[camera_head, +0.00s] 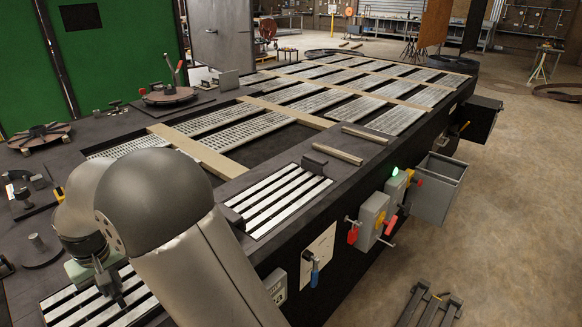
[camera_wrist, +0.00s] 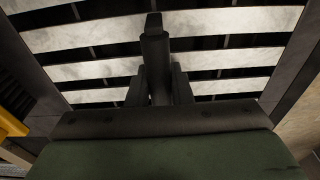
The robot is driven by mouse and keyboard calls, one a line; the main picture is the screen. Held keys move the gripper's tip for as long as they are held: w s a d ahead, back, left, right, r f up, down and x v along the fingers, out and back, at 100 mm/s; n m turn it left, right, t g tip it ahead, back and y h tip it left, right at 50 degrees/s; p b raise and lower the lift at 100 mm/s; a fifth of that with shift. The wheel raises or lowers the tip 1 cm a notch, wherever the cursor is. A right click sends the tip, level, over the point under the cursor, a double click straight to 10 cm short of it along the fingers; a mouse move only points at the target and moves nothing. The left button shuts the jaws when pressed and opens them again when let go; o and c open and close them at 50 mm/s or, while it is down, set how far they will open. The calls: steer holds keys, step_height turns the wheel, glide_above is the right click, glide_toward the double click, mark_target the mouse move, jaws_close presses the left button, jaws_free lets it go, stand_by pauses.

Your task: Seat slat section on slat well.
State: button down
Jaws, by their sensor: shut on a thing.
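A slat section (camera_head: 78,312) of pale bars with dark gaps is at the lower left of the head view, partly hidden by my arm. Its bars also fill the upper wrist view (camera_wrist: 100,72). My gripper (camera_head: 106,284) is over these bars; in the wrist view my gripper (camera_wrist: 160,88) is shut on a dark upright post, seemingly the section's grip. I cannot tell whether the section is raised or resting. A dark rectangular opening (camera_head: 262,150), perhaps the slat well, shows in the bed beyond. A similar slatted panel (camera_head: 285,195) lies in the bed nearer, with a dark block at its far end.
Perforated panels (camera_head: 240,133) and tan crossbars (camera_head: 200,152) cover the far bed. Two tan strips (camera_head: 338,149) lie near the right edge. Round reels (camera_head: 40,136) and clamps (camera_head: 22,190) stand at left. Control boxes (camera_head: 372,215) and a grey bin (camera_head: 436,183) hang on the right side.

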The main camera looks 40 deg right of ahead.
steer(key=shift+f+b, duration=0.85)
steer(key=shift+f, duration=0.2)
stand_by(2.0)
steer(key=c, duration=1.2)
jaws_free()
steer(key=shift+f, duration=0.15)
steer(key=o, duration=1.2)
